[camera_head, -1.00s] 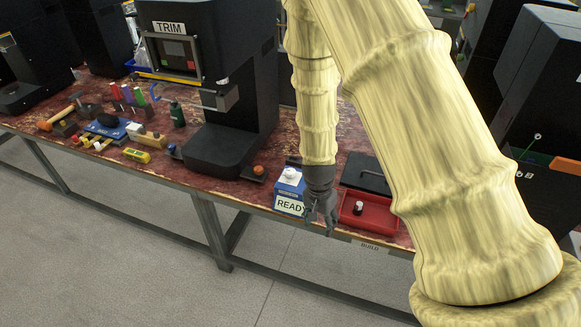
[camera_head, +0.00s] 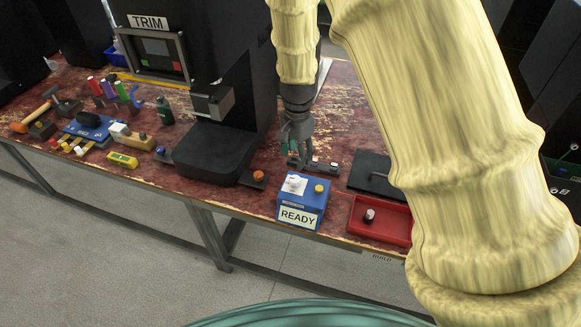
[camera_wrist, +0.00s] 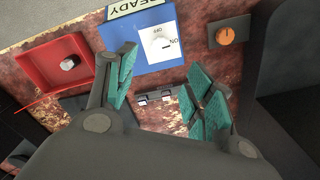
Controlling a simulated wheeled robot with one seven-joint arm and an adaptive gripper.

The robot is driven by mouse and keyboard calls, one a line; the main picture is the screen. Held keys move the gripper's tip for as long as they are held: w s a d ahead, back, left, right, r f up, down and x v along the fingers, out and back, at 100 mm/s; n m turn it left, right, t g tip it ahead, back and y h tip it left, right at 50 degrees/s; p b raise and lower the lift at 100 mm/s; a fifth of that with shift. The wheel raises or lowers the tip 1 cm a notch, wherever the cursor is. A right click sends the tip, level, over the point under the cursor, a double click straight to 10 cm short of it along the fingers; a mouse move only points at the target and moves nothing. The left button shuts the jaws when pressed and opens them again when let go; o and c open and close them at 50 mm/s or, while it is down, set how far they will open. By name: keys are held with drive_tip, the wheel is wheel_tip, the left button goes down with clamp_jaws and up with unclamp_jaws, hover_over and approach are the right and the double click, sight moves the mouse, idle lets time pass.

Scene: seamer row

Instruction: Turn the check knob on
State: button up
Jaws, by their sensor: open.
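A blue box labelled READY (camera_head: 302,213) stands near the front edge of the bench. On its top are a white knob (camera_head: 294,183) and a yellow button (camera_head: 319,188). In the wrist view the white knob (camera_wrist: 159,43) sits on a panel with OFF and ON marks. I cannot tell for certain which mark it points to. My gripper (camera_head: 299,160) hangs just behind the box, pointing down, apart from the knob. In the wrist view its teal-padded fingers (camera_wrist: 160,90) are spread with nothing between them.
A red tray (camera_head: 380,222) with a small white-topped knob or part (camera_head: 369,215) is right of the box. An orange knob on a dark base (camera_head: 258,176) is left of it. The black TRIM machine (camera_head: 215,150) stands behind left. A small dark bar lies behind the box.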

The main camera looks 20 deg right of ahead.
sight(295, 179)
drive_tip(key=shift+s+a+f+p, duration=0.1)
drive_tip(key=shift+f+p, duration=0.6)
drive_tip(key=shift+f, duration=1.9)
drive_tip(key=shift+a+f+p, duration=0.1)
drive_tip(key=shift+f+p, duration=0.6)
drive_tip(key=shift+f, duration=1.9)
drive_tip(key=c, duration=1)
